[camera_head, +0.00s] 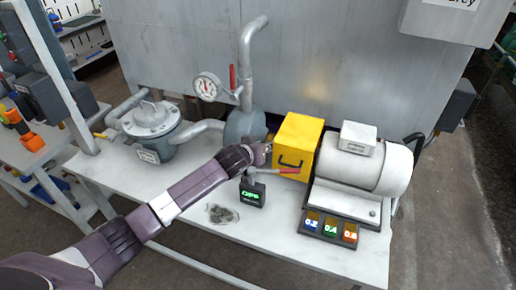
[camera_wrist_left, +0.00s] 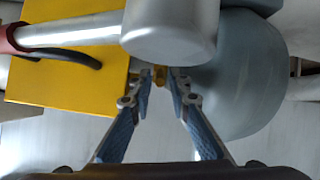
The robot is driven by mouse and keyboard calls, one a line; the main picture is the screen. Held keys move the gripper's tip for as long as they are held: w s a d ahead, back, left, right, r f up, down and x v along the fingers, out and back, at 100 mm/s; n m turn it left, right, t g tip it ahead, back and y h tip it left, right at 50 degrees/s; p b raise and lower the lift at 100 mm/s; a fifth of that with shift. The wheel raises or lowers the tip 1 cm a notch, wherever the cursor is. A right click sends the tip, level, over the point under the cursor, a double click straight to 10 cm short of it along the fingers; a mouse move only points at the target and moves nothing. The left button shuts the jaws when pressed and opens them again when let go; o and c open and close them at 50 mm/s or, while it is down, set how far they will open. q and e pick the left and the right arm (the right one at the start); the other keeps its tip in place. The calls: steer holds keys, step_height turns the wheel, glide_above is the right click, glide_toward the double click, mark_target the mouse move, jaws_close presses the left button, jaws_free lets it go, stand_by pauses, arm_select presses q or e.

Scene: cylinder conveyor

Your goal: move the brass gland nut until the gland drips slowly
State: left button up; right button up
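The brass gland nut (camera_wrist_left: 160,75) shows in the left wrist view as a small brass-yellow piece between my fingertips, partly hidden by a grey cylinder above it. My left gripper (camera_wrist_left: 160,84) has one finger on each side of it; I cannot tell whether they touch it. In the head view my left gripper (camera_head: 264,148) reaches the left side of the yellow guard box (camera_head: 299,138), and the nut is not clear there. A dark grey patch (camera_head: 222,214) lies on the bench below. No drip can be made out. My right gripper is not in view.
The bench front (camera_head: 290,242) is mostly clear.

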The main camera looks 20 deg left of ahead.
arm_select(q)
steer(key=v, duration=1.1)
steer(key=shift+s, duration=0.2)
steer(key=shift+a, duration=0.1)
